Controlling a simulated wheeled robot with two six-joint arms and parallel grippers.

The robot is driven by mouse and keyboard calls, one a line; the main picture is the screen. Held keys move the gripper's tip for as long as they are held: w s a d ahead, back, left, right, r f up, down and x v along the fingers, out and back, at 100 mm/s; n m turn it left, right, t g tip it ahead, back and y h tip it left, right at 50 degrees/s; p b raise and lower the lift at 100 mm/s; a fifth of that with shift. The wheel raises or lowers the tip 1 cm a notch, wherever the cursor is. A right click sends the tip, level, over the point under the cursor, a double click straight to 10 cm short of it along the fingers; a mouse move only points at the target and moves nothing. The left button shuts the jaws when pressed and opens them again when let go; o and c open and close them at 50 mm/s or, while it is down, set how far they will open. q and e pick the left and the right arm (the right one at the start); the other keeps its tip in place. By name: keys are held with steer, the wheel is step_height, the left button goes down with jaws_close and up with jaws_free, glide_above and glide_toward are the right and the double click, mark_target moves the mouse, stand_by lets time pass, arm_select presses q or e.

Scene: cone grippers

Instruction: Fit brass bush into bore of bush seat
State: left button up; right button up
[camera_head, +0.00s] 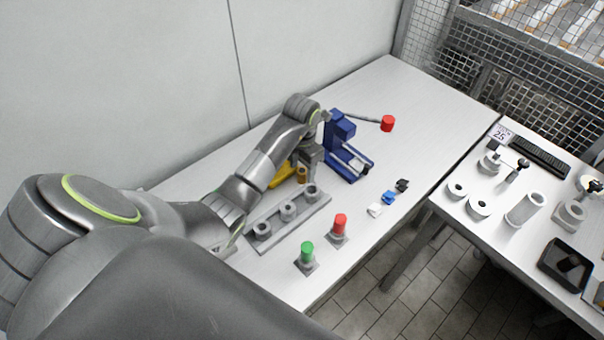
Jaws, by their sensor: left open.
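My left gripper (308,163) points down near the back of the white bench. It is open. A small brass-coloured bush (302,175) shows just below its fingers; whether the fingers touch it is too small to tell. A grey fixture bar (274,238) lies in front, with three round grey seats with bores: a near-left one (262,230), a middle one (287,210) and a far-right one (311,192). The far-right seat is closest to the brass bush. Which is the bush seat cannot be told. My right gripper is not in view.
A yellow bin (281,178) is partly hidden behind my left arm. A blue press (341,145) with a red-knobbed lever (388,124) stands at right. Green (307,250) and red (340,222) buttons stand in front. Small blocks (388,198) lie nearby. A second table (447,205) holds rings.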

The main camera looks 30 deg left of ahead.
arm_select(q)
jaws_close()
stand_by(0.3)
steer(key=shift+r, duration=0.15)
